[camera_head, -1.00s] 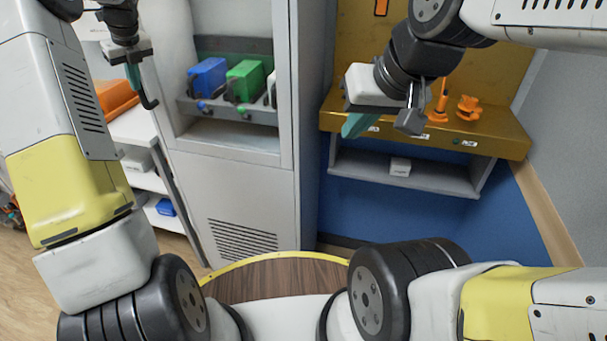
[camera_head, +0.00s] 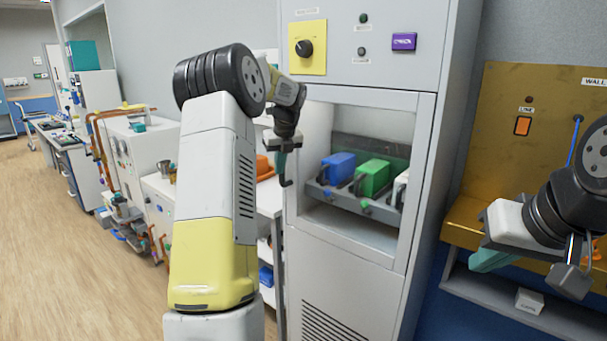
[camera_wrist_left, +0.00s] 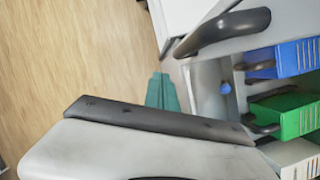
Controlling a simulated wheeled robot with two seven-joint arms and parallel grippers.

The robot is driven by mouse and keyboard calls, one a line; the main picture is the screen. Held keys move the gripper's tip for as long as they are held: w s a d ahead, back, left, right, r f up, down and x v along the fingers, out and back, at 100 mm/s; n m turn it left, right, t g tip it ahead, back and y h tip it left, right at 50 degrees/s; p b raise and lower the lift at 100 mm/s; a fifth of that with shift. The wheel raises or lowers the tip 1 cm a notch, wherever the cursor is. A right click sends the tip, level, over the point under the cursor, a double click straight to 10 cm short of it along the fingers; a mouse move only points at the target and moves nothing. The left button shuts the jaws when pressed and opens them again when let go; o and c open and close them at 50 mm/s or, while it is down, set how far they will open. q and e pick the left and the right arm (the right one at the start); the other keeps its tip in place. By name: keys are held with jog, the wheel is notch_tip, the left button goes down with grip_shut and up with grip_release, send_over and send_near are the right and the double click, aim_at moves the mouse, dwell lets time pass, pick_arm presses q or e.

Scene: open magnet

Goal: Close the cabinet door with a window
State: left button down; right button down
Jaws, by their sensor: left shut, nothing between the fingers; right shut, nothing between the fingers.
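The tall grey cabinet (camera_head: 345,275) stands at centre in the head view. Its windowed door (camera_head: 425,140) shows blue and green blocks inside. It appears near the cabinet front; I cannot tell whether it is flush. A dark curved handle (camera_head: 287,182) is at the door's left side; it also shows in the left wrist view (camera_wrist_left: 225,32). My left gripper (camera_head: 280,160) is shut and empty beside the handle; its teal fingertips (camera_wrist_left: 162,92) show in the left wrist view. Contact is unclear. My right gripper (camera_head: 490,260) is shut and empty, in front of the yellow panel at right.
A yellow panel and shelf (camera_head: 500,130) stand right of the cabinet, with a small white box (camera_head: 529,301) below. White benches with equipment (camera_head: 140,145) line the left. The wood floor (camera_head: 80,240) at left is open.

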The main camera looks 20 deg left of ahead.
pick_arm(q)
jog(key=s+r, duration=0.4)
jog(key=r, duration=0.5)
jog(key=s+d+r+n+t, duration=0.1)
jog(key=s+d+r+n, duration=0.2)
jog(key=s+d+n, duration=0.4)
jog(key=s+d+f+n+h, duration=0.1)
jog(key=s+d+n, duration=0.3)
jog(key=s, duration=0.5)
jog(key=s+d+f+n+t+h, duration=0.1)
jog(key=s+d+f+n, duration=0.3)
jog(key=s+n, duration=0.5)
jog(key=s+d+f+n+t+h, duration=0.1)
jog(key=s+d+f+n+h, duration=0.2)
jog(key=s+n, duration=0.4)
jog(key=shift+s+d, duration=0.6)
jog(key=shift+s, duration=0.55)
